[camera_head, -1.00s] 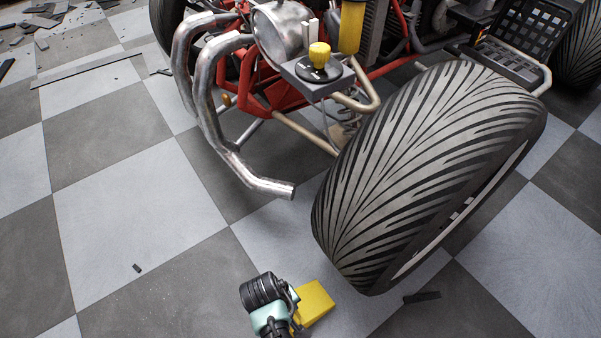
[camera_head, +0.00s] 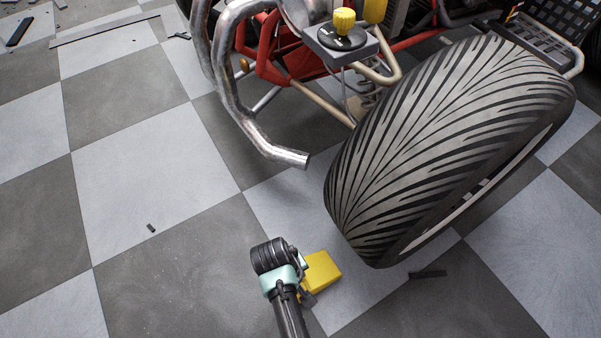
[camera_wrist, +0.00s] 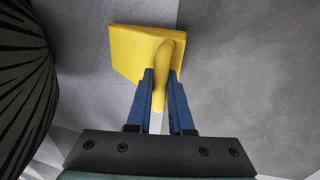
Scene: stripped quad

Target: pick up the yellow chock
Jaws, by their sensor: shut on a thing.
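The yellow chock (camera_head: 321,271) is a small block with a raised curved handle, on the checkered floor in front of the big tyre in the head view. In the wrist view the chock (camera_wrist: 134,50) is at upper middle, its handle between the two blue fingers. My gripper (camera_wrist: 161,88) is shut on that handle. In the head view my gripper (camera_head: 304,291) is at the chock's left side, partly hidden by my wrist. I cannot tell whether the chock touches the floor.
A large grooved tyre (camera_head: 445,150) stands close behind and right of the chock. A bent exhaust pipe (camera_head: 262,145) ends above the floor at upper middle. A dark scrap (camera_head: 428,274) lies right of the chock. The floor to the left is mostly clear.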

